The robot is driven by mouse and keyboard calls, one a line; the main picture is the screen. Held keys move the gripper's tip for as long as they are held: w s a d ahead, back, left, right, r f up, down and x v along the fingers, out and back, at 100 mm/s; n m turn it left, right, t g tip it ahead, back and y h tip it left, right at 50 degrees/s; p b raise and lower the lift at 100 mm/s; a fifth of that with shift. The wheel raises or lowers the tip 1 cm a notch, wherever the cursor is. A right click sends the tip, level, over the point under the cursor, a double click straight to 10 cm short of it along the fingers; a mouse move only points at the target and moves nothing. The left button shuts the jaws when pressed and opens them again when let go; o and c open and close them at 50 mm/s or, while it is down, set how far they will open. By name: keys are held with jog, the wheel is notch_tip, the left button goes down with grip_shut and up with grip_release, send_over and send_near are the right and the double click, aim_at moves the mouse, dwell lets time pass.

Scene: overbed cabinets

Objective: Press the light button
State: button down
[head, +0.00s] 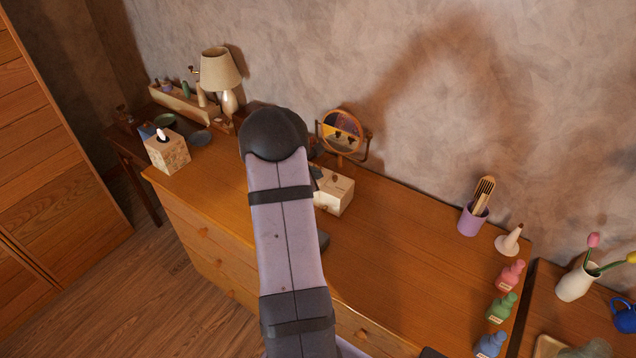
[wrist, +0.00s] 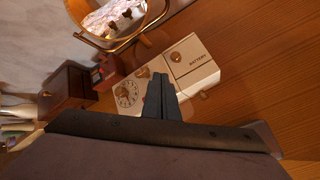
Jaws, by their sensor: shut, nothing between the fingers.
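A cream box (head: 335,192) stands on the wooden dresser, partly hidden by my arm in the head view. In the wrist view the cream box (wrist: 194,75) has a round dial at its left, a small brown knob beside it, and a panel marked BATTERY with another brown knob. I cannot tell which part is the light button. My gripper (wrist: 161,80) is shut and empty. Its fingertips overlap the middle of the box in the wrist view, between the dial and the battery panel; I cannot tell whether they touch it. The fingers cover part of the box.
A round mirror (head: 341,131) stands behind the box. A lamp (head: 220,70) and tissue box (head: 168,152) are at the left. A purple cup (head: 472,219) and several bottles stand at the right. The dresser top (head: 410,245) right of the box is clear.

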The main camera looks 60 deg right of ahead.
jog(key=shift+f+b, duration=0.85)
jog(key=shift+b, duration=0.35)
dwell(0.9)
dwell(0.3)
jog(key=shift+r+p, duration=0.5)
jog(key=shift+r, duration=0.35)
jog(key=shift+r, duration=0.1)
jog(key=shift+r+p, duration=1.85)
jog(key=shift+r, duration=0.55)
